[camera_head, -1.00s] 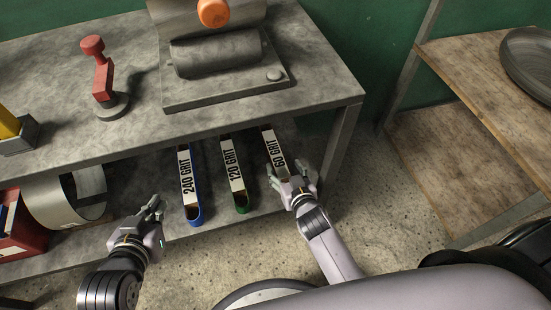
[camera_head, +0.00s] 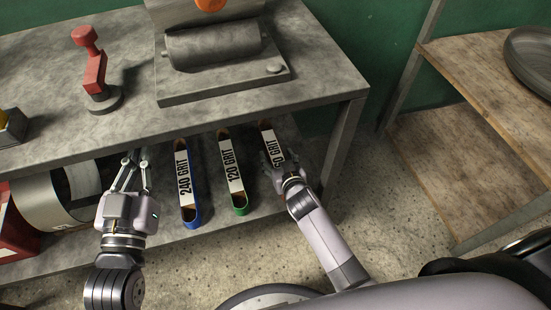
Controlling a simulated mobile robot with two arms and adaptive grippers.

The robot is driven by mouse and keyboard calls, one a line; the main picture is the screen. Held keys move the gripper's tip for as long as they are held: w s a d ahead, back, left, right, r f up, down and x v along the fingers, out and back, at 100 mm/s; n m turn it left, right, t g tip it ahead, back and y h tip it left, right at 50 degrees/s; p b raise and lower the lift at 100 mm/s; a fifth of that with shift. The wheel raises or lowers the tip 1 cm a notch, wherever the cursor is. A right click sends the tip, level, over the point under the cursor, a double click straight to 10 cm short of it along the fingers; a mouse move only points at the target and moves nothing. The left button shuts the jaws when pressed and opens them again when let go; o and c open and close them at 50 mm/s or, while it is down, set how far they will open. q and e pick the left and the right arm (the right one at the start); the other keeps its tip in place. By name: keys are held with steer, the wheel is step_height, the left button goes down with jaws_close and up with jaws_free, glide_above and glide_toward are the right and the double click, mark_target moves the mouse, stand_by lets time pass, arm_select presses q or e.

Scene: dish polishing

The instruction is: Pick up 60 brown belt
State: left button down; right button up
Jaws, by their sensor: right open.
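The 60 grit belt (camera_head: 268,136) is a brown loop with a white label on the lower shelf, rightmost of the row under the workbench. My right gripper (camera_head: 277,160) is open at the belt's near part and hides that part and some of the label. I cannot tell whether the fingers touch it. The 120 grit belt (camera_head: 231,170), with a green end, and the 240 grit belt (camera_head: 183,172), with a blue end, lie to its left. My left gripper (camera_head: 136,154) is open and empty, left of the 240 grit belt, below the bench's front edge.
The grey bench top (camera_head: 215,120) overhangs the belts, and a bench leg (camera_head: 342,145) stands right of them. A roller machine (camera_head: 215,65) and a red-handled tool (camera_head: 94,75) stand on top. A metal cylinder (camera_head: 45,203) is at lower left. A wooden shelf (camera_head: 485,85) stands at right.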

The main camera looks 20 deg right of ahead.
steer(key=shift+c, duration=0.6)
steer(key=c, duration=1.2)
steer(key=shift+c, duration=0.5)
steer(key=shift+r, duration=0.2)
